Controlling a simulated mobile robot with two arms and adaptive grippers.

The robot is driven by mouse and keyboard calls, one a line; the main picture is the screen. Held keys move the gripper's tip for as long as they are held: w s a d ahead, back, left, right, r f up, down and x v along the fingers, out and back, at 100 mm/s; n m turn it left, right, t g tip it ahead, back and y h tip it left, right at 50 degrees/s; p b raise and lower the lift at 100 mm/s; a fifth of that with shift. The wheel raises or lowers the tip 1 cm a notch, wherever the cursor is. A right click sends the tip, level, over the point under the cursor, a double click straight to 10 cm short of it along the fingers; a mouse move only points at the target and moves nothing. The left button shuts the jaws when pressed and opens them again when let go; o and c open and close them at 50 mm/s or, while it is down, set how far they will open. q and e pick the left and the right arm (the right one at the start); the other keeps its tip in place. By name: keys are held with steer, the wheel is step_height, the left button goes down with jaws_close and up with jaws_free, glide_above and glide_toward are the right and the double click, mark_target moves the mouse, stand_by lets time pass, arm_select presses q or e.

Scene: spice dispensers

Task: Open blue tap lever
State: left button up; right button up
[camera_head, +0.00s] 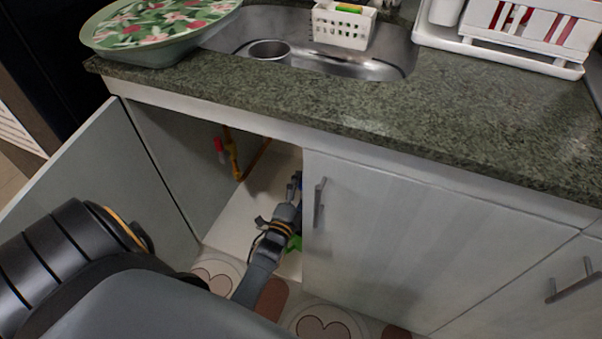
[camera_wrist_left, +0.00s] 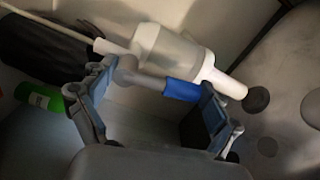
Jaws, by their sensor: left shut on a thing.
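The blue tap lever (camera_wrist_left: 181,90) is a short blue handle on a grey valve beside a white pipe fitting (camera_wrist_left: 180,55) in the left wrist view. My left gripper (camera_wrist_left: 150,100) has its fingers on either side of the lever and grey valve, shut on them. In the head view my left gripper (camera_head: 293,195) reaches into the open cupboard under the sink, just left of the closed door's edge. The lever is mostly hidden there by the gripper and door. My right gripper is out of view.
The open cupboard door (camera_head: 95,175) stands on the left and a closed door (camera_head: 400,240) on the right. A yellow pipe (camera_head: 236,165) with a red lever (camera_head: 219,146) is at the cupboard's back. A green object (camera_wrist_left: 40,97) lies left of the gripper. The granite counter (camera_head: 330,115) is above.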

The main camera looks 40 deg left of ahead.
arm_select(q)
steer(key=shift+w+r+m, duration=0.1)
steer(key=shift+r+m, duration=0.15)
steer(key=shift+m, duration=0.05)
steer(key=o, duration=1.4)
steer(key=shift+o, duration=0.2)
steer(key=shift+f, duration=0.1)
steer(key=shift+s+d+f, duration=0.15)
steer(key=shift+s+d, duration=0.05)
steer(key=shift+s, duration=0.35)
steer(key=v, duration=0.6)
steer(key=shift+s, duration=0.25)
